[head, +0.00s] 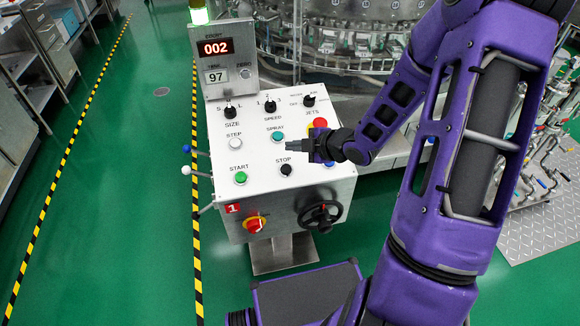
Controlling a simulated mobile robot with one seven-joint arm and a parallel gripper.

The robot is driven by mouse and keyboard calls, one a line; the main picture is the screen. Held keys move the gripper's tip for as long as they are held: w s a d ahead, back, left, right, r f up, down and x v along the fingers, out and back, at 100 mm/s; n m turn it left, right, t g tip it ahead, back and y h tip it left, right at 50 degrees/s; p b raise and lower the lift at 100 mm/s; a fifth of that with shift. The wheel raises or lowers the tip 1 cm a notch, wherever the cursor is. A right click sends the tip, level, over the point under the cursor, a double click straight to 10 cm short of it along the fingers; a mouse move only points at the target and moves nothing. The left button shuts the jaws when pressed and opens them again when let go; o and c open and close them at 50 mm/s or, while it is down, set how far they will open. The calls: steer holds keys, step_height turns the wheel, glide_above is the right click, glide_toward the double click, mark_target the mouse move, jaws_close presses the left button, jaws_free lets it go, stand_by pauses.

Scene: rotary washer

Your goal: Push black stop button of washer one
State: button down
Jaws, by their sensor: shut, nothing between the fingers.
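The control box of washer one (214,164) stands in the middle of the head view, with a red "1" label (232,208) on its front. The black stop button (286,170) is on the sloped white panel, under the word STOP and right of the green start button (240,178). My gripper (289,146) is shut and empty. It comes in from the right, its fingertips pointing left over the panel, just above the STOP label in the picture. Its height above the panel is hard to tell. The stop button is in plain view and looks apart from the fingers.
A teal spray button (277,136), a white step button (235,143), a red button (320,122) and black knobs share the panel. A red-yellow switch (255,224) and black handwheel (320,215) are on the front. The rotary washer (340,45) stands behind. Green floor is free left.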

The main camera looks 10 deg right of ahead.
mark_target(286, 169)
steer(key=shift+s+a+r, duration=0.1)
steer(key=shift+s+a, duration=0.05)
steer(key=shift+s, duration=0.15)
steer(key=f+b, duration=0.2)
steer(key=w+f+b, duration=0.1)
steer(key=f+b, duration=0.1)
steer(key=f, duration=0.1)
steer(key=w+f+b, duration=0.1)
steer(key=f+b, duration=0.1)
steer(key=f, duration=0.1)
steer(key=shift+f+b, duration=0.1)
steer(key=shift+b, duration=0.3)
steer(key=shift+w+f, duration=0.15)
steer(key=shift+f, duration=0.15)
stand_by(1.7)
steer(key=shift+w+f+b, duration=0.1)
steer(key=shift+f+b, duration=0.15)
steer(key=shift+b, duration=0.05)
